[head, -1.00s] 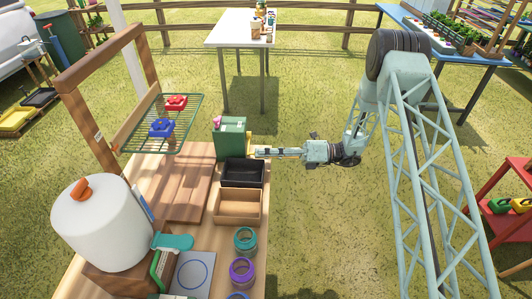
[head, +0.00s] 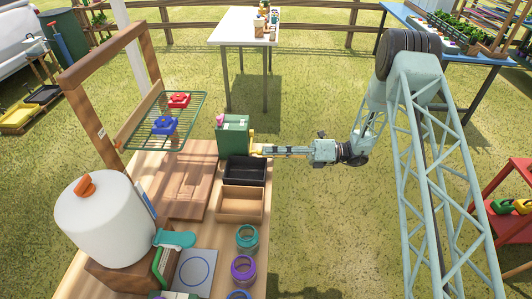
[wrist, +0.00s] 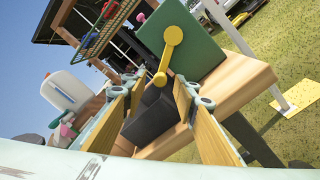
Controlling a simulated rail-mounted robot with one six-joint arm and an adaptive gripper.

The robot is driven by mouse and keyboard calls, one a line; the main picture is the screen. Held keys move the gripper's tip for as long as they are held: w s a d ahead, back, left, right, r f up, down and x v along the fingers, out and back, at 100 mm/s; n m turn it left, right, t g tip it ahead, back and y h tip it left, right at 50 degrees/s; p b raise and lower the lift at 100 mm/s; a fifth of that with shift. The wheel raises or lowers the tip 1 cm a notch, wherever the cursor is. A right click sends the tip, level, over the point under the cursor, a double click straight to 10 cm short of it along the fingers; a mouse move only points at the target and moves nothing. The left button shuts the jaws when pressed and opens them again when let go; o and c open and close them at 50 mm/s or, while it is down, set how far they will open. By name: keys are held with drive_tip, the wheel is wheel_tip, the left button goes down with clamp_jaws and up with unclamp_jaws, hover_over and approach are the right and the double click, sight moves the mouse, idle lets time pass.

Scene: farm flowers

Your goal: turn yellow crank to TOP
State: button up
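The green box (head: 231,138) stands at the far edge of the wooden bench, beside the black bin. Its yellow crank (head: 253,146) is on the side facing my gripper. In the wrist view the crank (wrist: 172,40) has one round end near the middle of the green face (wrist: 195,50). Its arm runs down and slightly left in the picture to a knob. My gripper (wrist: 158,84) is open, its two fingers apart. The crank's knob appears between the fingertips; I cannot tell whether they touch it. In the head view my gripper (head: 262,150) is right of the box. No TOP mark is legible.
The black bin (head: 262,172) and a tan wooden bin (head: 262,205) stand just in front of the box. A wire shelf (head: 150,125) with red and blue valve wheels rises at left. Open grass lies right of the bench.

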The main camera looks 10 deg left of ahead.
drive_tip(key=w+d, duration=0.1)
drive_tip(key=d, duration=0.9)
drive_tip(key=shift+w, duration=0.35)
drive_tip(key=shift+f, duration=0.1)
drive_tip(key=shift+c, duration=0.2)
